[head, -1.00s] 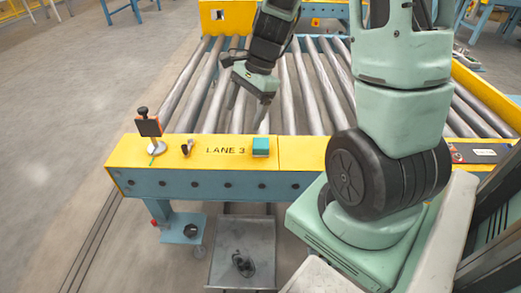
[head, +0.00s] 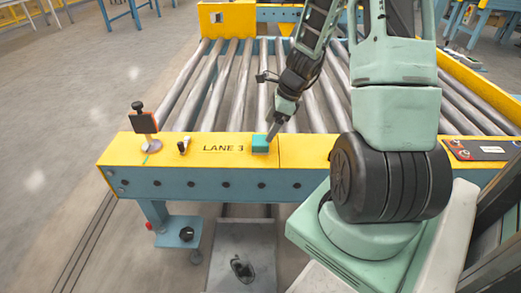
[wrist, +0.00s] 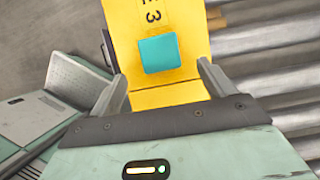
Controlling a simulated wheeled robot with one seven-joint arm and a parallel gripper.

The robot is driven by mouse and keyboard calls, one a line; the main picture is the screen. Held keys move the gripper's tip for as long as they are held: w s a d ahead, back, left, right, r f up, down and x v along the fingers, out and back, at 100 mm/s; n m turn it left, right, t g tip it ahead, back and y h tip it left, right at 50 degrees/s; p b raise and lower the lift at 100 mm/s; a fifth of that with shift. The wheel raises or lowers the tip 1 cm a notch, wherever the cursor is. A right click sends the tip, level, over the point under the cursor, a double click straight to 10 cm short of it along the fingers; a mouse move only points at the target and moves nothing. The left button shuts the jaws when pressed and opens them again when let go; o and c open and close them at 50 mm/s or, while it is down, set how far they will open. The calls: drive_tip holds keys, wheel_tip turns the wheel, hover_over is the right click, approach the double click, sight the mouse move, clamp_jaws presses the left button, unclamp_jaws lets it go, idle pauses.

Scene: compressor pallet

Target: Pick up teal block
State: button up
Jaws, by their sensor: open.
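The teal block (head: 260,144) sits on the yellow front rail (head: 225,146) of the roller conveyor, just right of the "LANE 3" lettering. It also shows in the wrist view (wrist: 159,53) as a teal square on the yellow surface, beyond and between my two fingers. My gripper (head: 273,131) is at the back right of the block in the head view, pointing down toward it. In the wrist view my gripper (wrist: 162,80) has its fingers spread wide with nothing between the tips. The head view does not show clearly whether a finger touches the block.
An orange and black device (head: 145,124) stands on the rail's left end, with a small dark item (head: 183,145) beside it. Metal rollers (head: 228,90) lie behind the rail. A red-marked panel (head: 475,150) is at the right. The rail between lettering and small item is clear.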

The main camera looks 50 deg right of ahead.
sight(260, 140)
drive_tip(key=b+x, duration=0.3)
drive_tip(key=x, duration=0.4)
drive_tip(key=shift+w+a+f, duration=0.1)
drive_tip(key=shift+w+a, duration=0.1)
drive_tip(key=shift+w, duration=0.05)
drive_tip(key=c, duration=1.1)
wheel_tip(260, 140, up, 10)
drive_tip(key=p, duration=0.5)
